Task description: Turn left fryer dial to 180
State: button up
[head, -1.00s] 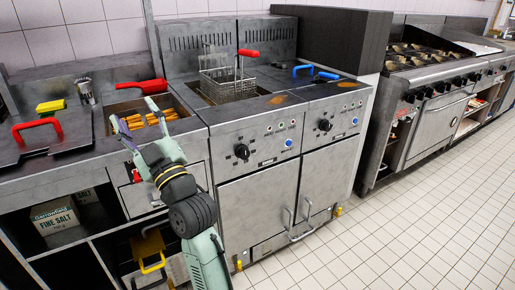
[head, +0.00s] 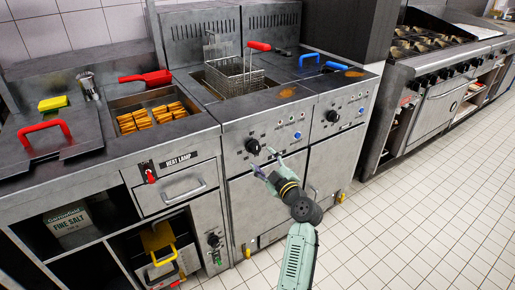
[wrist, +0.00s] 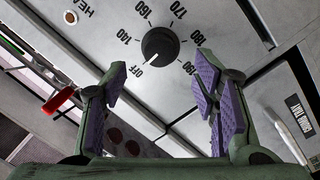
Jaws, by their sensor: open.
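The left fryer dial (head: 253,146) is a black round knob on the left fryer's steel front panel. In the wrist view the dial (wrist: 160,46) shows a white mark pointing toward OFF, with printed numbers including 160, 170 and 180 around it. My gripper (head: 264,161) is just below and in front of the dial in the head view. In the wrist view my gripper (wrist: 158,85) has its purple-padded fingers spread apart and empty, with the dial beyond the gap between them. No contact with the dial shows.
The right fryer dial (head: 333,116) is on the panel to the right. A fry basket (head: 236,80) with a red handle sits in the left fryer. Left of it are a fries bin (head: 150,117) and a heat lamp drawer (head: 180,187). Tiled floor (head: 420,220) is clear at right.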

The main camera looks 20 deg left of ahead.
aim_at(256, 150)
jog(key=p+x, duration=0.1)
jog(key=x, duration=0.5)
jog(key=shift+w+a+p, duration=0.1)
jog(key=shift+a+p, duration=0.05)
jog(key=shift+p, duration=0.15)
jog(key=shift+r, duration=0.1)
jog(key=c, duration=1.1)
